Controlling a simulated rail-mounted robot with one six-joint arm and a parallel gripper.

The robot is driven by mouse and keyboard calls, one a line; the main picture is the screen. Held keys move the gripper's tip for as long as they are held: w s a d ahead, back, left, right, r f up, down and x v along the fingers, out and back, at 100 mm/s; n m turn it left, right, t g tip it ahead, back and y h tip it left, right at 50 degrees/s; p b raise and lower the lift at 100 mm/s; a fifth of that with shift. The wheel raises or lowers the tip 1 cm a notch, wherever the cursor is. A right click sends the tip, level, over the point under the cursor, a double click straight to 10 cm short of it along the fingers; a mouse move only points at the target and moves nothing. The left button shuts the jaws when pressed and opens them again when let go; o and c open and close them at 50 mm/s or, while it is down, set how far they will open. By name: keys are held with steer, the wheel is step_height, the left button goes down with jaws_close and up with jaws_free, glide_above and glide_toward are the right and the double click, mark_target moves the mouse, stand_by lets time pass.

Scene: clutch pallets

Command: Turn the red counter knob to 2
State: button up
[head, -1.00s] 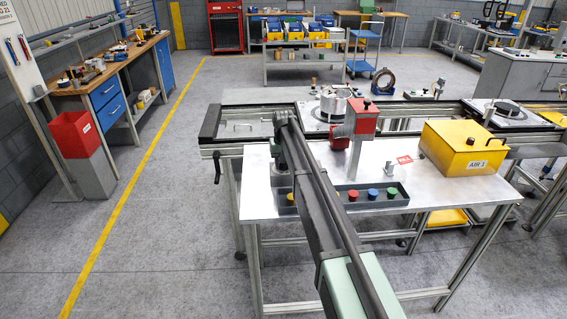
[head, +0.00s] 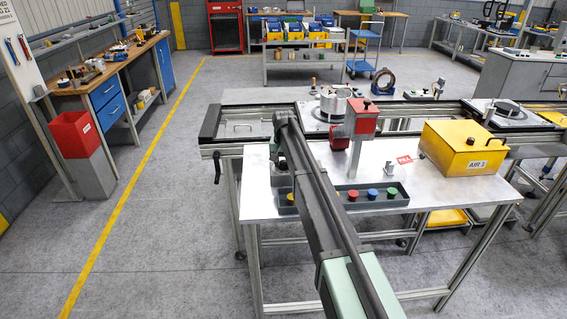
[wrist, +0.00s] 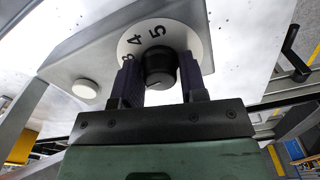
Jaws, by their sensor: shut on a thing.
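In the wrist view a dark round knob (wrist: 159,66) stands on a white dial (wrist: 183,34). The numerals 4 and 5 show above it, and a 3 is partly covered by the left finger. A light mark on the knob points to the lower left; the numerals there are hidden. My gripper (wrist: 160,84) is shut on the knob, one finger on each side. In the head view a red box (head: 365,122) stands on a grey post on the table. My arm hides the gripper and knob there, and I cannot make out a red knob.
A pale round button (wrist: 85,88) sits on the grey housing beside the dial. On the table (head: 330,165) are a yellow AIR box (head: 463,148) and a tray (head: 375,201) with coloured knobs. A conveyor with a metal cylinder runs behind.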

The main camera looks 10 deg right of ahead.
mark_target(284, 161)
steer(key=o, duration=0.9)
steer(key=shift+r, duration=0.1)
step_height(284, 161, up, 11)
steer(key=p, duration=1)
steer(key=shift+f+p, duration=0.2)
steer(key=shift+p, duration=0.2)
steer(key=s+f+n+b, duration=0.1)
steer(key=s, duration=1.3)
steer(key=s+f+n+b, duration=0.1)
steer(key=s+f+b, duration=0.1)
steer(key=s, duration=1.2)
steer(key=s+f+n+b, duration=0.1)
steer(key=s+f+b, duration=0.1)
steer(key=s, duration=1.1)
steer(key=shift+s+d+f+n, duration=0.1)
steer(key=shift+s+n, duration=0.2)
steer(key=shift+s, duration=0.1)
